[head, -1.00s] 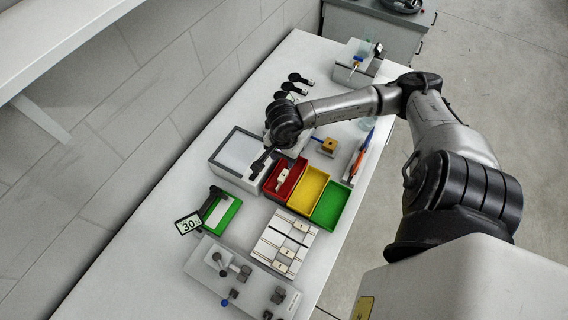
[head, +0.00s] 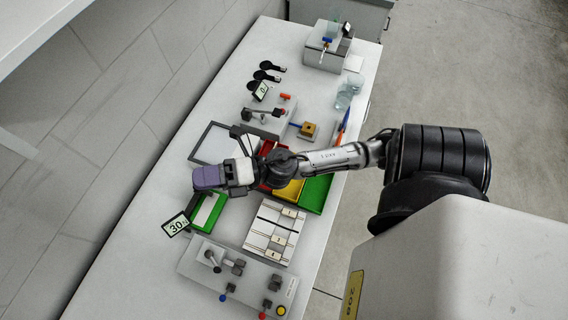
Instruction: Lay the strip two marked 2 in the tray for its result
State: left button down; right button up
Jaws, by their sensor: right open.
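A white rack (head: 262,236) holds several pale strips with small labels; a label that looks like a 2 (head: 278,239) is on one, too small to be sure. The red tray (head: 265,158) is mostly hidden behind my right arm and hand. The yellow tray (head: 291,191) and green tray (head: 316,192) stand beside it, partly covered by the arm. My right gripper (head: 240,133) is open above the table, near the white-topped box, with its fingers pointing up in the picture. I see nothing between its fingers. My left gripper is not in view.
A grey-framed white-topped box (head: 212,145) is left of the trays. A green device with a "30" display (head: 176,225) and a fixture plate (head: 238,277) with knobs lie nearer. Dark paddles (head: 266,75) and a grey unit (head: 325,50) stand farther back. The wall borders the table's left.

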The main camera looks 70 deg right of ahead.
jog(key=s+d+f+m+g+h, duration=0.25)
jog(key=f+m+h, duration=0.4)
jog(key=m, duration=0.35)
jog(key=s+d+f+m+g+h, duration=0.15)
jog(key=d+f+m+h, duration=0.25)
jog(key=f+m+h, duration=0.5)
jog(key=s+a+f+m+g+y, duration=0.2)
jog(key=s+f+m+g, duration=0.1)
jog(key=s+g, duration=0.2)
jog(key=s+a+f+m+g+y, duration=0.2)
jog(key=s+f+m+g, duration=0.1)
jog(key=s, duration=0.4)
jog(key=shift+s+a+m+g, duration=0.25)
jog(key=shift+a+m+g, duration=0.25)
jog(key=shift+g, duration=0.6)
jog(key=shift+d, duration=0.1)
notch_tip(320, 180, up, 20)
jog(key=p, duration=2)
jog(key=shift+r, duration=0.1)
